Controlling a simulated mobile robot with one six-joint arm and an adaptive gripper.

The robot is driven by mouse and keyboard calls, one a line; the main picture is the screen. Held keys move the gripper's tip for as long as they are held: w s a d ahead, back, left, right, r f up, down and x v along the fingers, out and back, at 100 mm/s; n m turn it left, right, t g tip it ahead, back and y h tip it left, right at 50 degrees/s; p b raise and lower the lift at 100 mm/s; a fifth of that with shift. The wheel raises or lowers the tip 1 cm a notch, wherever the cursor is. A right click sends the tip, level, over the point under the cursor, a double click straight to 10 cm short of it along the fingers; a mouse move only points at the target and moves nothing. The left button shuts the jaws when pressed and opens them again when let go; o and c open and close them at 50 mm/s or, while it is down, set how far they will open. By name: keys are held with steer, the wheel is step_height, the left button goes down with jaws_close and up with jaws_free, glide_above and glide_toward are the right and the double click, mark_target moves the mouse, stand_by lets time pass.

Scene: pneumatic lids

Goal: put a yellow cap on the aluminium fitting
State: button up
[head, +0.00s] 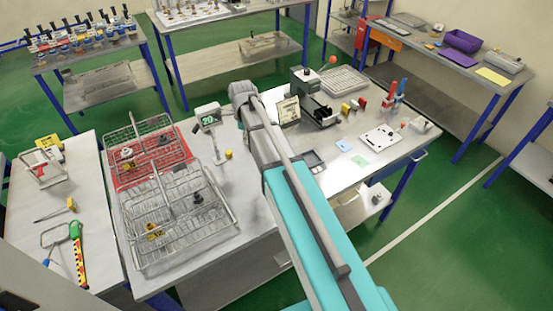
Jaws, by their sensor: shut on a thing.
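I cannot tell which piece is the aluminium fitting. Small dark and yellow parts lie in the front wire basket (150,262). A white or metallic part and a dark part lie in the red-lined basket (127,183) behind it.
A scale with a green display (209,119) stands left of my arm. Bare tabletop lies between the baskets and my arm.

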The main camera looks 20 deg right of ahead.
steer(key=shift+f, duration=0.35)
steer(key=shift+s+f+b, duration=0.25)
steer(key=shift+f+b, duration=0.2)
steer(key=shift+b, duration=0.2)
step_height(320, 180, down, 10)
steer(key=s+n+b, duration=0.1)
steer(key=s+b, duration=0.1)
steer(key=b, duration=0.7)
steer(key=shift+s+r+b, duration=0.15)
steer(key=shift+s+b, duration=0.1)
steer(key=shift+b, duration=0.1)
steer(key=shift+s+d, duration=0.1)
